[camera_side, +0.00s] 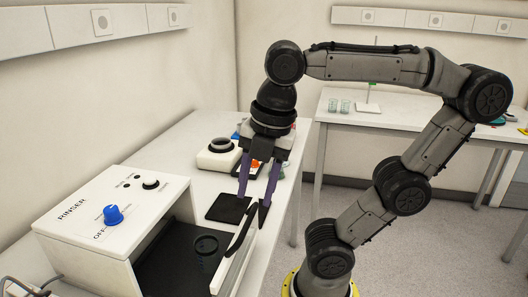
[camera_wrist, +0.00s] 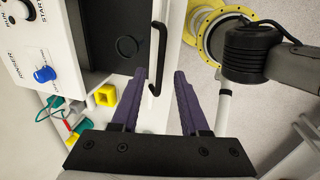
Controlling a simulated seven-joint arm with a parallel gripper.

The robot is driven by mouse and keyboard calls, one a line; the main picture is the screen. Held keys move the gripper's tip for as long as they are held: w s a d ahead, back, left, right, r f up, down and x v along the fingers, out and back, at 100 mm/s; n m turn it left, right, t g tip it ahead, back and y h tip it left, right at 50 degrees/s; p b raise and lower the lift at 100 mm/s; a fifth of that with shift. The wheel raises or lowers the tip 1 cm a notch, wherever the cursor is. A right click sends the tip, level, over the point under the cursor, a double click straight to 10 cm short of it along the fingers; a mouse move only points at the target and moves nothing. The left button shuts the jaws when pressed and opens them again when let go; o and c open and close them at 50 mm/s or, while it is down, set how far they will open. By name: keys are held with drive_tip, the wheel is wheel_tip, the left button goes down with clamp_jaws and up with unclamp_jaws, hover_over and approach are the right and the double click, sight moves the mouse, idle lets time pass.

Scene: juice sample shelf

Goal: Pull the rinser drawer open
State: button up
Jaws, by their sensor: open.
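The rinser (camera_side: 90,232) is a white box with a blue knob, at the left of the side view. Its drawer (camera_side: 160,262) stands out from the box, with a dark interior and a round dark piece inside; the drawer also shows in the wrist view (camera_wrist: 100,25). A black bar handle (camera_side: 238,232) is on the drawer's white front; it also shows in the wrist view (camera_wrist: 162,45). My gripper (camera_side: 252,200) is open and empty, pointing down by the handle's far end. In the wrist view, the handle's near end appears between my fingertips (camera_wrist: 160,73). I cannot tell whether they touch.
A black pad (camera_side: 227,208) lies on the bench just behind the drawer. A white device with a round dark top (camera_side: 219,150) and small coloured items stand further back. The floor right of the bench is clear up to my base. Another table (camera_side: 400,115) stands behind.

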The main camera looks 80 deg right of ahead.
sight(250, 216)
wheel_tip(250, 216, up, 9)
drive_tip(key=s, duration=0.2)
drive_tip(key=shift+r, duration=0.15)
drive_tip(key=shift+w, duration=0.1)
idle(0.3)
drive_tip(key=w+f, duration=0.1)
drive_tip(key=f, duration=0.8)
drive_tip(key=w+f, duration=0.1)
drive_tip(key=f, duration=0.3)
drive_tip(key=shift+w+f, duration=0.35)
drive_tip(key=shift+r, duration=0.1)
drive_tip(key=shift+r, duration=0.3)
wheel_tip(250, 216, up, 12)
drive_tip(key=s, duration=0.2)
drive_tip(key=shift+s, duration=0.3)
drive_tip(key=shift+r, duration=0.2)
